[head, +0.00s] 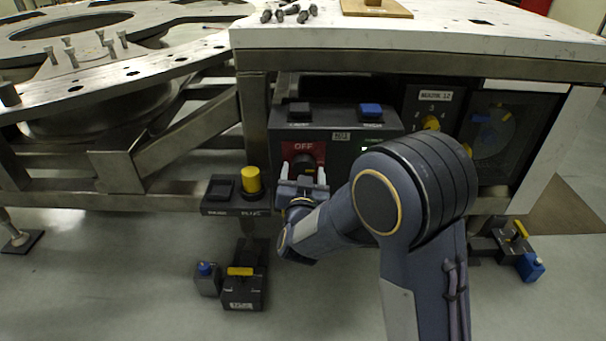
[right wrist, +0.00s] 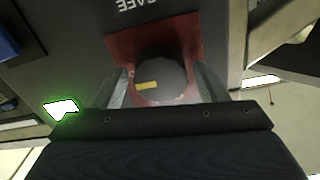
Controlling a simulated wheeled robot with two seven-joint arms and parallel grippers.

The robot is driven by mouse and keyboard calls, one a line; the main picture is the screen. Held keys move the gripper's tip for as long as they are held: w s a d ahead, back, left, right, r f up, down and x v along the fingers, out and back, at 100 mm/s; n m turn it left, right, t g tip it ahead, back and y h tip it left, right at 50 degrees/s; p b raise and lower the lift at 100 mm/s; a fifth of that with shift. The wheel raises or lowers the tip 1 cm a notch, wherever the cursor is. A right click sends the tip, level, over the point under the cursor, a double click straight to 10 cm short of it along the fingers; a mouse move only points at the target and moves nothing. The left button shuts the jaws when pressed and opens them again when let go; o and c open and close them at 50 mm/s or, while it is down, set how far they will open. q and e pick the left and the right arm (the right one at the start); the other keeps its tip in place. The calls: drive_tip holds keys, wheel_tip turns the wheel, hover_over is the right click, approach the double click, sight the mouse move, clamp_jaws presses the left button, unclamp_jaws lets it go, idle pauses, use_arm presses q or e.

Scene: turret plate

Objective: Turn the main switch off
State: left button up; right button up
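In the right wrist view the knob (right wrist: 160,75) shows a yellow mark pointing sideways, towards the picture's left. My right gripper (head: 303,176) is at the knob, with one finger on each side. In the right wrist view its fingers (right wrist: 165,90) stand apart with the knob between them; narrow gaps seem to show, though contact is hard to judge. My left gripper is not in view.
A green lit window (right wrist: 62,108) is on the same panel. Black (head: 299,110) and blue (head: 371,110) buttons sit above. A yellow knob (head: 251,180) stands on a box at left. A numbered selector (head: 431,123) is at right. The white tabletop (head: 420,35) overhangs the panel.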

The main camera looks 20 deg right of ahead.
drive_tip(key=c, duration=0.7)
drive_tip(key=shift+c, duration=0.2)
drive_tip(key=shift+r+n+p, duration=0.15)
drive_tip(key=shift+n+p, duration=1.15)
drive_tip(key=shift+n, duration=0.3)
drive_tip(key=n+p, duration=0.2)
drive_tip(key=n, duration=0.1)
drive_tip(key=shift+n+p, duration=0.3)
drive_tip(key=n+p, duration=0.3)
drive_tip(key=n, duration=0.3)
drive_tip(key=shift+d+p, duration=0.15)
drive_tip(key=shift+p, duration=0.25)
drive_tip(key=n+p, duration=0.2)
drive_tip(key=n, duration=0.3)
drive_tip(key=shift+s, duration=0.1)
drive_tip(key=shift+n, duration=0.3)
